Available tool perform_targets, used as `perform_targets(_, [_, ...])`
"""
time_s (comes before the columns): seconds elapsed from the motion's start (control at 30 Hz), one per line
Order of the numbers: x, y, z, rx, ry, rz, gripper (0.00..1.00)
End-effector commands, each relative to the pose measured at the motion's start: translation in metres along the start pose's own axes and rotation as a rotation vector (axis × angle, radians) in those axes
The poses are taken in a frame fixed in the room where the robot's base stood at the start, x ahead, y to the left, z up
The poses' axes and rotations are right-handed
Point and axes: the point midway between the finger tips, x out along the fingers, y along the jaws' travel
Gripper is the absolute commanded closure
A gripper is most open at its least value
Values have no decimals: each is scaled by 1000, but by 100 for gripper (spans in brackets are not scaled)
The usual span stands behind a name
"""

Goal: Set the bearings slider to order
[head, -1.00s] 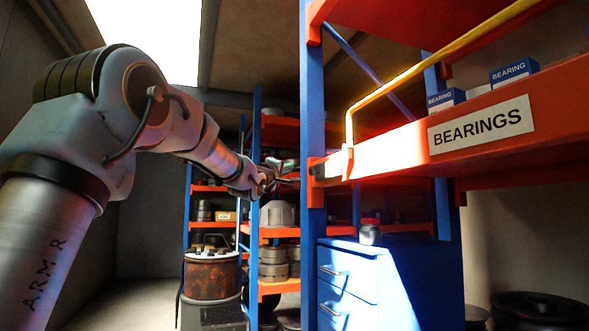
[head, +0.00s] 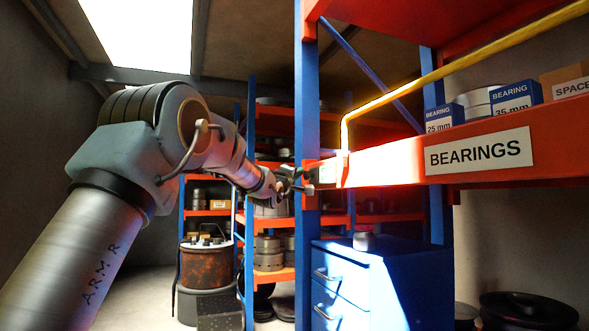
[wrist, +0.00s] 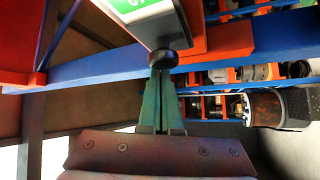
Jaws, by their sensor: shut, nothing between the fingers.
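The slider is at the left end of the orange beam (head: 385,163) that carries the white BEARINGS label (head: 479,152). In the wrist view it shows as a pale block with a green face (wrist: 140,12) and a black round knob (wrist: 163,59). White lettering on the green face is cut off and unreadable. My gripper (head: 300,179) is at this end of the beam, just left of the slider. In the wrist view its two green fingers (wrist: 161,74) are shut and empty, with tips right at the knob. I cannot tell whether they touch it.
A blue rack post (head: 306,95) stands right by my gripper. A yellow rail (head: 430,76) runs above the beam. Bearing boxes (head: 516,97) stand on the shelf. A blue drawer cabinet (head: 345,270) is below. Another rack and a rusty drum (head: 206,265) stand behind.

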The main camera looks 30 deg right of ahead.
Motion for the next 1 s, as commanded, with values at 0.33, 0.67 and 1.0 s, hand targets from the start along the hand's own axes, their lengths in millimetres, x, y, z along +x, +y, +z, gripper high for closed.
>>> perform_targets(0.33, [-3, 0, 4, 1, 1, 0, 100])
perform_targets(0.67, [-18, 4, 16, 0, 1, 3, 100])
perform_targets(1.0, [-53, 26, 45, 0, 0, 2, 100])
